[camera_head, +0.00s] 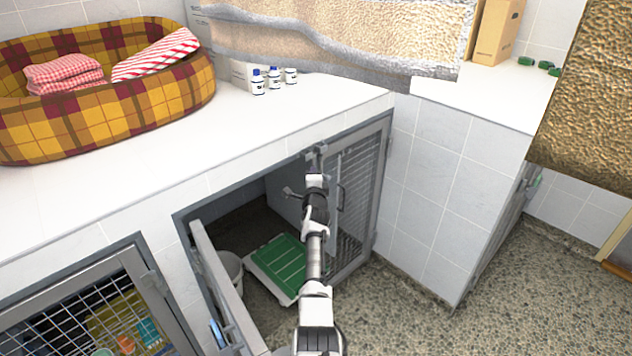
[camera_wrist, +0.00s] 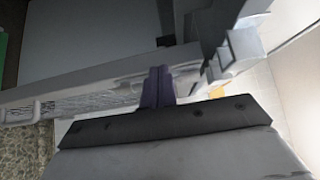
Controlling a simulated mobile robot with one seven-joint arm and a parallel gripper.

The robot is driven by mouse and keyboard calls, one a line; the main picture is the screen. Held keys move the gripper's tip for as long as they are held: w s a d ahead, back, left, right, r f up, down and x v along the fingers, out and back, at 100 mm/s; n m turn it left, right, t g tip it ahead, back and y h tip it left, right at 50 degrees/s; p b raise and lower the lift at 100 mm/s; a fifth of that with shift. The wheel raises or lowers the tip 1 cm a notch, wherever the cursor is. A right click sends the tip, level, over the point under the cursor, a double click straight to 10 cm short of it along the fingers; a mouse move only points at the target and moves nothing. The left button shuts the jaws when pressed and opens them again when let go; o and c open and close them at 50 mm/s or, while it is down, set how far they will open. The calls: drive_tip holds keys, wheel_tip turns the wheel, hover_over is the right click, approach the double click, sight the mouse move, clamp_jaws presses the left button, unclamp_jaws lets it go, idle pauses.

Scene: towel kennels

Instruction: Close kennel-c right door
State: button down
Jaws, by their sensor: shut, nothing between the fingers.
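The kennel under the counter has a grey-framed mesh right door (camera_head: 358,190), with a bar handle on it. This door stands in or near the plane of the front; I cannot tell whether it is fully shut. My gripper (camera_head: 317,152) is shut and empty, at the top of the opening by this door's free upper corner. In the wrist view my gripper's fingers (camera_wrist: 157,85) are together against or very close to a grey frame bar (camera_wrist: 95,77); contact is unclear. The kennel's left door (camera_head: 218,290) stands swung outward. My arm hides part of the opening.
Inside the kennel are a green mat on a white tray (camera_head: 252,262) and a bucket (camera_head: 231,268). The counter (camera_head: 150,165) above holds a plaid pet bed (camera_head: 130,115) and small bottles (camera_head: 274,80). A tiled block (camera_head: 440,190) juts out at right. Speckled floor (camera_head: 400,310) is clear.

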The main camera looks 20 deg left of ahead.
drive_tip(key=p+v, duration=0.7)
drive_tip(key=v, duration=0.7)
